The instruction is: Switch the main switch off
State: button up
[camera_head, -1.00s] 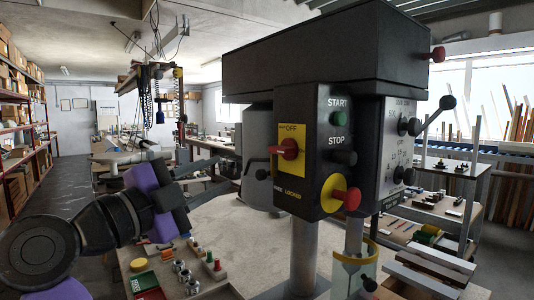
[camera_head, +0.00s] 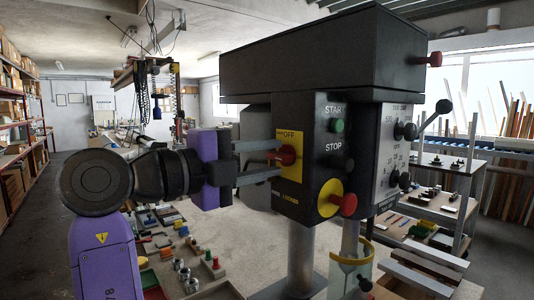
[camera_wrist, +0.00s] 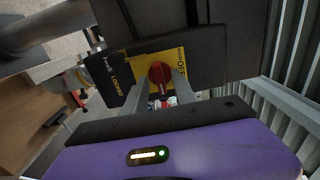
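The main switch is a red rotary knob (camera_head: 286,156) on a yellow plate (camera_head: 291,137) marked OFF, on the drill press's black control box. In the wrist view the red knob (camera_wrist: 160,74) lies between the ends of my gripper's two grey fingers. My gripper (camera_head: 272,160) reaches in from the left, its fingers spread above and below the knob. The fingers look apart, with the knob between their tips; whether they touch it is hard to tell. The knob's pointing direction is partly hidden by the fingers.
Below the switch are a yellow-ringed red emergency button (camera_head: 343,203), and a green START button (camera_head: 337,126) is to its right. The bench below holds a tray of small parts (camera_head: 196,268).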

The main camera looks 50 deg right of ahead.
jog(key=shift+d, duration=0.1)
grip_shut()
jog(key=shift+f+n, duration=0.1)
jog(key=shift+n, duration=0.2)
jog(key=n+b, duration=0.2)
jog(key=shift+n, duration=0.3)
jog(key=n+b, duration=0.1)
jog(key=n, duration=0.8)
jog(key=shift+n, duration=2)
